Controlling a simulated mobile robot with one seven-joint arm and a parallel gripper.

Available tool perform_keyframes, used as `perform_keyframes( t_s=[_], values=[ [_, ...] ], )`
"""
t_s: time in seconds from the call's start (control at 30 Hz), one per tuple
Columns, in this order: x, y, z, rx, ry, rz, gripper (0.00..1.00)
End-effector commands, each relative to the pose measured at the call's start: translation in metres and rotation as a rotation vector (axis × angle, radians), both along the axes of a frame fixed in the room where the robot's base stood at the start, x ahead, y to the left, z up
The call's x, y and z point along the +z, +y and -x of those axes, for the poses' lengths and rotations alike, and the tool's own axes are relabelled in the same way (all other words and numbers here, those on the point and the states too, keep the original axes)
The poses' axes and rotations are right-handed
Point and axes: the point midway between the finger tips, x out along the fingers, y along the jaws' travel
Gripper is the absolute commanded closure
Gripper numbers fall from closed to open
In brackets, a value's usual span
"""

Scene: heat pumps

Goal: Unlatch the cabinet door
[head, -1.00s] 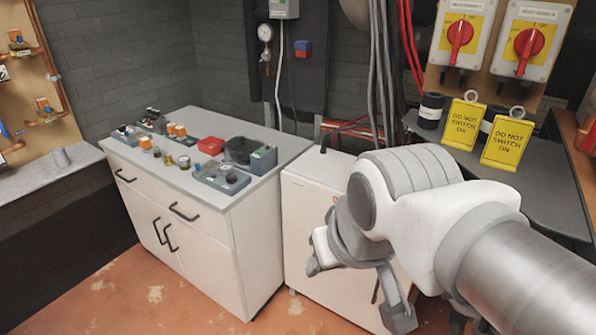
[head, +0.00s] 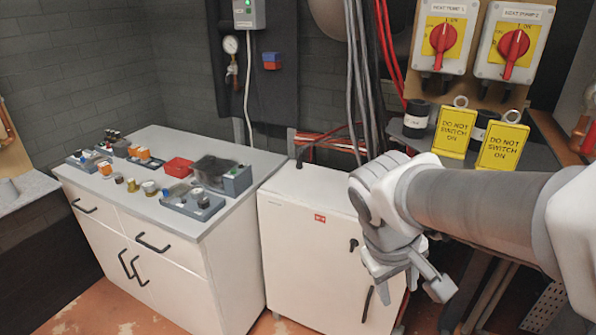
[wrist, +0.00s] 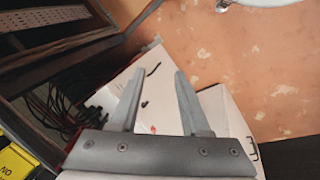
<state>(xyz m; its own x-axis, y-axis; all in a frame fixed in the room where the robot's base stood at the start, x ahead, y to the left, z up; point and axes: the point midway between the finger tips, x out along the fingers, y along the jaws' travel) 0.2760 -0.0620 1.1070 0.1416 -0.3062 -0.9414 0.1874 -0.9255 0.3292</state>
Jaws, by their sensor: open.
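The white cabinet (head: 300,262) stands between the drawer unit and the dark bench, with its door facing front. A small black latch (head: 353,244) sits high near the door's right edge, and a long black handle (head: 367,303) is below it. My gripper (head: 407,287) is open and empty, in front of the cabinet's right side, fingers pointing down. In the wrist view the cabinet (wrist: 166,112) lies beyond and between my open fingers (wrist: 158,72). The handle (wrist: 153,69) and latch (wrist: 145,104) show between them. I see no contact with the door.
A white drawer unit (head: 185,270) with small parts on its top (head: 236,215) adjoins at left. At right, a dark bench (head: 455,165) holds yellow warning signs (head: 453,130) below red rotary switches (head: 443,38). Cables hang behind. The orange floor (wrist: 260,60) in front is clear.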

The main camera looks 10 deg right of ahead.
Motion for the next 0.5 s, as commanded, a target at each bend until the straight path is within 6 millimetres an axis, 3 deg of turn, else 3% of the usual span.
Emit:
perform_keyframes(
  t_s=[0.03,0.1,0.5],
  values=[
    [-0.015,-0.007,-0.005,0.024,0.053,0.051,0.54],
    [-0.027,-0.017,-0.013,0.06,0.114,0.129,0.54],
    [-0.091,-0.065,-0.072,0.319,0.415,0.598,0.54]
  ],
)
